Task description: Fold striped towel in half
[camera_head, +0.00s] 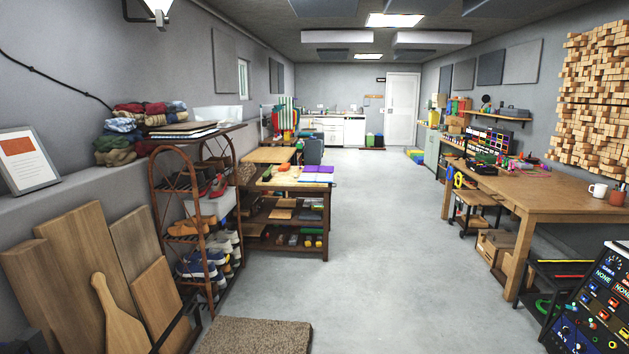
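A small cloth-like thing with green, white and red stripes (286,108) shows far off, left of the middle, beyond the wooden tables. It looks upright, and its lower part is hidden by other things. It is too small to tell whether it is the striped towel or how it is folded. Folded, coloured cloths (130,136) are piled on the ledge at the left; I cannot make out a striped towel among them. My gripper is not in view.
A grey floor (385,240) runs clear down the middle to a white door (401,100). At the left stand a shoe rack (185,240), leaning boards (75,270) and a low wooden table (285,186). A long workbench (545,195) and a dark panel (600,310) line the right.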

